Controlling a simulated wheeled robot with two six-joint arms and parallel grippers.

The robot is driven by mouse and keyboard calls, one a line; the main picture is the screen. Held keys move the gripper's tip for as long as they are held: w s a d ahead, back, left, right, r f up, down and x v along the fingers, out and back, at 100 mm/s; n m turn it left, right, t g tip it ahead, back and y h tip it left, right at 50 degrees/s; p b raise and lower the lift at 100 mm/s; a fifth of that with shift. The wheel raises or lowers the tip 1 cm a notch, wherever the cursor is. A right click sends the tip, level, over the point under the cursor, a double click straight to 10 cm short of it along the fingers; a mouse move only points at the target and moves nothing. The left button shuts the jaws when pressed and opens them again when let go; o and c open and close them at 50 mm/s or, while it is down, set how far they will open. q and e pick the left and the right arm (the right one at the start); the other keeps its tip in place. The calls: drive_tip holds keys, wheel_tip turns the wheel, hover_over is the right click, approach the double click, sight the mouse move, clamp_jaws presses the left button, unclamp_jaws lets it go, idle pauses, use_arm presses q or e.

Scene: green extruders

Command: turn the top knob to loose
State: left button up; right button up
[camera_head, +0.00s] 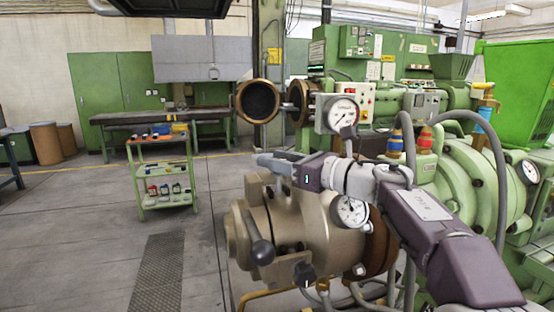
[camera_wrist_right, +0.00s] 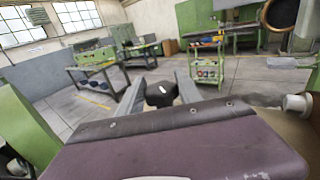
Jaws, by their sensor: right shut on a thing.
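My right arm comes in from the right in the head view, with its gripper (camera_head: 272,164) above the beige extruder head (camera_head: 300,225). In the right wrist view a black knob (camera_wrist_right: 160,94) with a small white mark sits between the two grey fingers (camera_wrist_right: 158,92). The right gripper is shut on this knob. In the head view the knob is mostly hidden by the gripper, and its turn angle cannot be told. Two other black knobs show lower on the machine, a round lever knob (camera_head: 262,252) and a smaller one (camera_head: 303,272). My left gripper is not in view.
A pressure gauge (camera_head: 342,114) stands close behind the right wrist, and another gauge (camera_head: 350,211) sits below it. Grey hoses (camera_head: 498,170) loop around the green machine. A green trolley (camera_head: 163,170) stands on open floor at the left.

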drive_tip(key=shift+r, duration=0.1)
drive_tip(key=o, duration=1.4)
drive_tip(key=shift+c, duration=0.2)
